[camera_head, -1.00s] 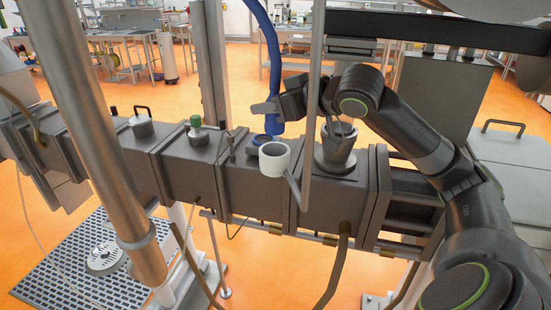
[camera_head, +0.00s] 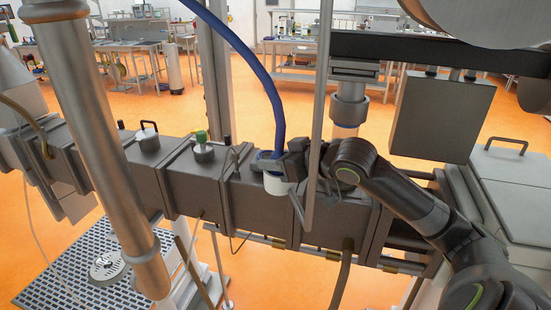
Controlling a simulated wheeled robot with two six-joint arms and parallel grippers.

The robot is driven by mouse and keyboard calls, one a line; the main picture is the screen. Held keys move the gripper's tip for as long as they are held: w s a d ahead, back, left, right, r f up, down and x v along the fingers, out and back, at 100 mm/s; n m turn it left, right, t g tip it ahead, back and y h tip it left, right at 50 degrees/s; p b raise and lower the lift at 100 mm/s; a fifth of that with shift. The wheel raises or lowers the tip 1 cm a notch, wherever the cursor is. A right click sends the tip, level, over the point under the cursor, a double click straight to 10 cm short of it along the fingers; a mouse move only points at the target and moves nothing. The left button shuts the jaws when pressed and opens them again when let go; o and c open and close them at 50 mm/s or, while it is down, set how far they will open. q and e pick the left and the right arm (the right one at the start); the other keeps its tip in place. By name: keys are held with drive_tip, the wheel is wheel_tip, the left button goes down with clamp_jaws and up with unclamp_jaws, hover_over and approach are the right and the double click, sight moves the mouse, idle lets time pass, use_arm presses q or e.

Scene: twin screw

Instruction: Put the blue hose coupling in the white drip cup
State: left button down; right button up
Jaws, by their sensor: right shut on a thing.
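The blue hose coupling (camera_head: 279,149) hangs upright at the lower end of the blue hose. My right gripper (camera_head: 282,160) is shut on it, and dark fingers hide part of it. The white drip cup (camera_head: 278,185) is directly below, on its bent grey arm at the front of the grey barrel. The coupling's lower end is at the cup's mouth; whether it is inside or just above the rim I cannot tell. A blue ring shows behind the cup, on the barrel top. My left gripper is not in view.
The long grey barrel (camera_head: 195,185) crosses the view, with a green-topped fitting (camera_head: 202,145) and a black-handled lid (camera_head: 147,138) on top. A thin upright rod (camera_head: 321,90) stands close to my right gripper. A thick steel pipe (camera_head: 95,130) stands at left.

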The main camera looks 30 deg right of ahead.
drive_tip(key=shift+f, duration=0.3)
drive_tip(key=o, duration=0.9)
drive_tip(key=shift+c, duration=0.2)
drive_tip(key=shift+o, duration=1.1)
drive_tip(key=shift+s+a, duration=0.1)
drive_tip(key=shift+a, duration=0.05)
drive_tip(key=shift+d, duration=0.25)
drive_tip(key=shift+a+r, duration=0.1)
